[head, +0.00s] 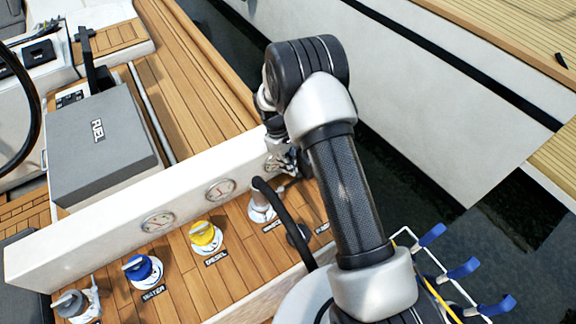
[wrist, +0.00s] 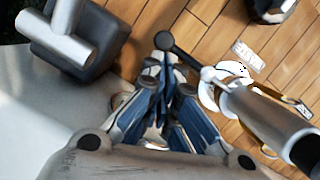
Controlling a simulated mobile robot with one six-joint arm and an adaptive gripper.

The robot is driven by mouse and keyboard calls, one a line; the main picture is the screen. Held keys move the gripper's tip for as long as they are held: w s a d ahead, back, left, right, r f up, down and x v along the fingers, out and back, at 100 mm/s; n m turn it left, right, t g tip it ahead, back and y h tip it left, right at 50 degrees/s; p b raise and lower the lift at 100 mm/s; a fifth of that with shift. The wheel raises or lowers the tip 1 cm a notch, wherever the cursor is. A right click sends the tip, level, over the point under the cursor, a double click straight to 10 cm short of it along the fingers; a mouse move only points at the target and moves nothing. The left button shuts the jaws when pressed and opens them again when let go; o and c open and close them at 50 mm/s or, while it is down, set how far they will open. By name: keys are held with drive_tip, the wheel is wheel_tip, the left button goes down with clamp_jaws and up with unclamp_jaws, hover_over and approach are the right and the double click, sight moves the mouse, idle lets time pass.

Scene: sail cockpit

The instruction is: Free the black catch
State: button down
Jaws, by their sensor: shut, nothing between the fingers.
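The black catch is most likely the short dark lever with a round black knob (wrist: 164,41) in the wrist view; its arm runs to a pale ball joint beside a silver cylinder (wrist: 265,112). The cylinder stands over a white deck fitting and ends in black at the lower right. My gripper (wrist: 164,66) is shut and empty, its fingertips just below the knob; I cannot tell if they touch. In the head view my gripper (head: 286,162) is beside the silver fitting (head: 262,206) with the black hose (head: 287,216). The catch cannot be made out there.
A white coaming with gauges (head: 158,221) runs beside the fittings. The yellow diesel cap (head: 206,237) and blue water cap (head: 142,269) stand to the left. A grey fuel box (head: 102,150) is at upper left. Blue-tipped hooks (head: 464,268) are at lower right.

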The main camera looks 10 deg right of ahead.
sight(299, 177)
drive_tip(key=shift+s+d+m, duration=0.1)
drive_tip(key=shift+d+m, duration=0.05)
drive_tip(key=shift+m, duration=0.15)
drive_tip(key=s+m, duration=0.1)
drive_tip(key=m, duration=0.1)
drive_tip(key=s+d+m+y, duration=0.1)
drive_tip(key=m, duration=0.1)
drive_tip(key=s+d+m+p, duration=0.1)
drive_tip(key=m, duration=0.2)
drive_tip(key=shift+s+g+y, duration=0.1)
drive_tip(key=shift+g+y, duration=0.2)
drive_tip(key=shift+y, duration=0.1)
drive_tip(key=s+m, duration=0.1)
drive_tip(key=m, duration=0.1)
drive_tip(key=s+m+y, duration=0.1)
drive_tip(key=m, duration=0.1)
drive_tip(key=s+m+p, duration=0.1)
drive_tip(key=m, duration=0.2)
drive_tip(key=shift+s+a+y, duration=0.2)
drive_tip(key=shift+s+y, duration=0.1)
drive_tip(key=shift+s, duration=0.1)
drive_tip(key=shift+w+a, duration=0.1)
drive_tip(key=shift+w+a, duration=0.35)
drive_tip(key=shift+a, duration=0.2)
